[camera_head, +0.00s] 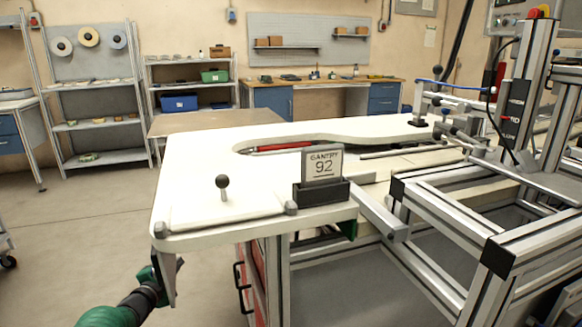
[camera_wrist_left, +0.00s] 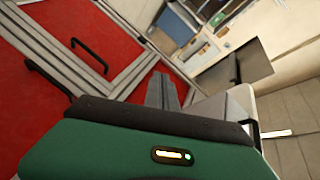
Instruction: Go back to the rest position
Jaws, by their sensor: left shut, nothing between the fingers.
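My left gripper (camera_head: 176,282) hangs low beside the front left corner of the white worktable (camera_head: 205,165), below its top and apart from it. It holds nothing. In the left wrist view its grey fingers (camera_wrist_left: 162,93) are closed together, in front of red drawer fronts with black handles (camera_wrist_left: 90,55). My right gripper is not in view.
The table carries a sign reading GANTRY 92 (camera_head: 322,165), a black-knobbed lever (camera_head: 223,186) and a red tool (camera_head: 285,147). An aluminium frame (camera_head: 450,215) fills the right. Tape reels (camera_head: 89,37) hang at the back left. The floor (camera_head: 75,225) to the left is clear.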

